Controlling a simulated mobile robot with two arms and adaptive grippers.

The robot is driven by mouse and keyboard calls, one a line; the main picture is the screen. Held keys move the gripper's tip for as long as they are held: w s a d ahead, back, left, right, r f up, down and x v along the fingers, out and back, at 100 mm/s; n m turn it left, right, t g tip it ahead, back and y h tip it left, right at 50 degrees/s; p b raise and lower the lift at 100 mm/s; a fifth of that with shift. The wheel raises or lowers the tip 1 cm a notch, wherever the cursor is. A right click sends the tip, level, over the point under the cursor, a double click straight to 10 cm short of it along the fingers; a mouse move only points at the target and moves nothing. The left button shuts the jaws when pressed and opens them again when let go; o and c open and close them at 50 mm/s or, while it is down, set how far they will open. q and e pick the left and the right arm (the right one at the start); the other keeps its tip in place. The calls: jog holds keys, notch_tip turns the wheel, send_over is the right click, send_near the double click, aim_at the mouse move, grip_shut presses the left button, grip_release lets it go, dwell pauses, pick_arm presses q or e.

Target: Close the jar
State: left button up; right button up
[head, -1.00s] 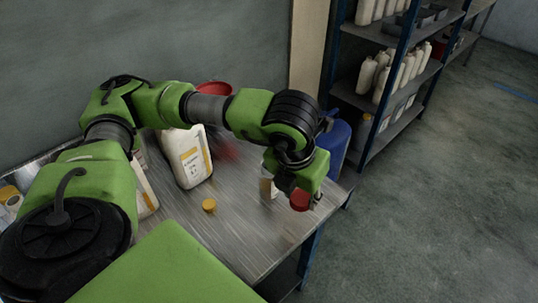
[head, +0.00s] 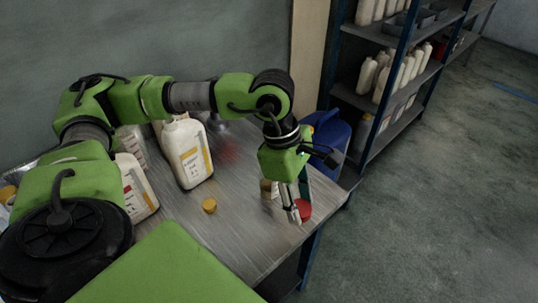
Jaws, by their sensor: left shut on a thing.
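My left gripper (head: 296,214) points down over the table's right front part. It is shut on a red lid (head: 305,210), which shows at the right side of its fingertips. My right gripper is not in view.
A white jug (head: 189,155) with a yellow label stands behind a loose yellow cap (head: 209,205). Another white container (head: 136,188) stands at left. A blue container (head: 331,142) is at the table's back right. Shelves (head: 385,105) stand beyond.

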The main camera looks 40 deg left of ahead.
pick_arm(q)
jog(key=m, duration=0.1)
jog(key=m+g, duration=0.1)
jog(key=m, duration=0.3)
jog(key=shift+s+d, duration=0.2)
jog(key=shift+s, duration=0.05)
jog(key=m, duration=0.1)
jog(key=m+g, duration=0.1)
jog(key=m, duration=0.3)
jog(key=shift+s+d+g+y, duration=0.2)
jog(key=shift+s+g+y, duration=0.1)
jog(key=shift+g+y, duration=0.1)
jog(key=m, duration=0.4)
jog(key=m+y, duration=0.1)
jog(key=shift+s+d+r+m+g, duration=0.1)
jog(key=shift+s+d+m+g, duration=0.1)
jog(key=shift+s+m+g, duration=0.15)
jog(key=m, duration=0.2)
jog(key=m+y, duration=0.1)
jog(key=m, duration=0.1)
jog(key=shift+s+d, duration=0.1)
jog(key=shift+s, duration=0.1)
